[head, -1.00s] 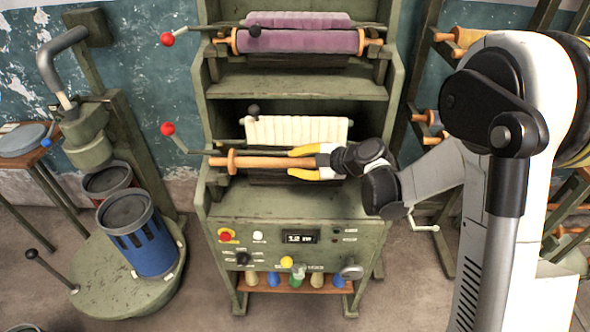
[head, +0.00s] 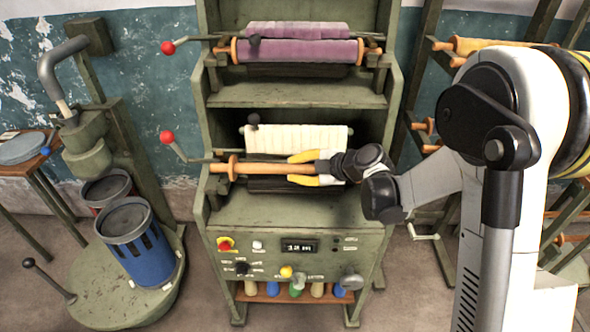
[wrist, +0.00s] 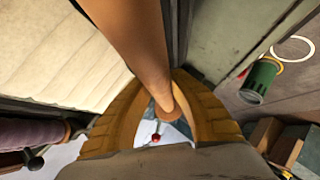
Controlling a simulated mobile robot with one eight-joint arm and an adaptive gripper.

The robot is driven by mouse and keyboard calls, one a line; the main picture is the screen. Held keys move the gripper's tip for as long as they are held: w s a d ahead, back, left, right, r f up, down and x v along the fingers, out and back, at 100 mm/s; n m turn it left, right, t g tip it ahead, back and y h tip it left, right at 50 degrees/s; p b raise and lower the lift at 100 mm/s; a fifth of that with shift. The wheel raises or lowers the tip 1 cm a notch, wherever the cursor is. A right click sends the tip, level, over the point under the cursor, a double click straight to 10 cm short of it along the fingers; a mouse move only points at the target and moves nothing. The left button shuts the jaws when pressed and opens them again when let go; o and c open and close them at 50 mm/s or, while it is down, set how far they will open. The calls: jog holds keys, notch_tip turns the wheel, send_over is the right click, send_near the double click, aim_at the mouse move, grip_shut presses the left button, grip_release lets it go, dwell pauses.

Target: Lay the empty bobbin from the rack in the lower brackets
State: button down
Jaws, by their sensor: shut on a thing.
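My gripper (head: 291,169) is shut on the bare wooden bobbin (head: 255,168), its yellow fingers around the shaft right of the middle. The bobbin lies level across the lower bay of the green machine, in front of the pale ribbed roll (head: 300,138). Its flanged left end is close to the lower left bracket and the crank with a red knob (head: 167,137); I cannot tell whether it touches. The right end and right bracket are hidden behind my gripper. In the wrist view the bobbin (wrist: 135,40) runs between the fingers (wrist: 165,90).
A purple roll (head: 300,50) sits in the upper brackets above a shelf (head: 290,93). A control panel (head: 290,246) is below. The rack (head: 440,240) with other bobbins stands at the right, partly behind my arm. A blue canister (head: 145,250) stands on the left.

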jog(key=shift+f, duration=0.1)
dwell(0.3)
jog(key=shift+f+b, duration=1.15)
jog(key=shift+f, duration=0.1)
jog(key=shift+f, duration=0.1)
jog(key=shift+f+b, duration=0.35)
jog(key=shift+b, duration=0.15)
jog(key=shift+f, duration=0.15)
dwell(0.4)
jog(key=c, duration=1.2)
grip_release()
